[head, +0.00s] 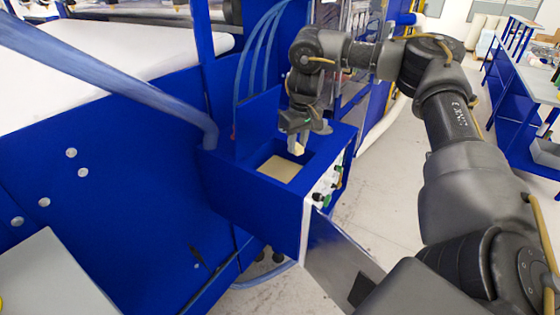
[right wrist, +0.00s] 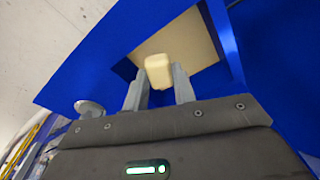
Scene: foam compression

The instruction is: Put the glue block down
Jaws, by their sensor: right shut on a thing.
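The glue block (right wrist: 158,70) is a small cream block with rounded edges. My right gripper (right wrist: 158,84) is shut on it, with one grey finger on each side. In the head view the right gripper (head: 297,142) points down over a square opening in the top of a blue box, and the cream block (head: 299,149) shows at its fingertips. Below it lies a flat cream surface (head: 279,169) inside the opening. The block appears above that surface; I cannot tell the exact gap. My left gripper is not in view.
The blue box (head: 250,203) has raised rims around the opening and knobs on its right side (head: 326,185). An upright blue panel (head: 258,124) stands behind the opening. A grey panel (head: 340,262) slants below the knobs. Pale floor (head: 385,190) lies to the right.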

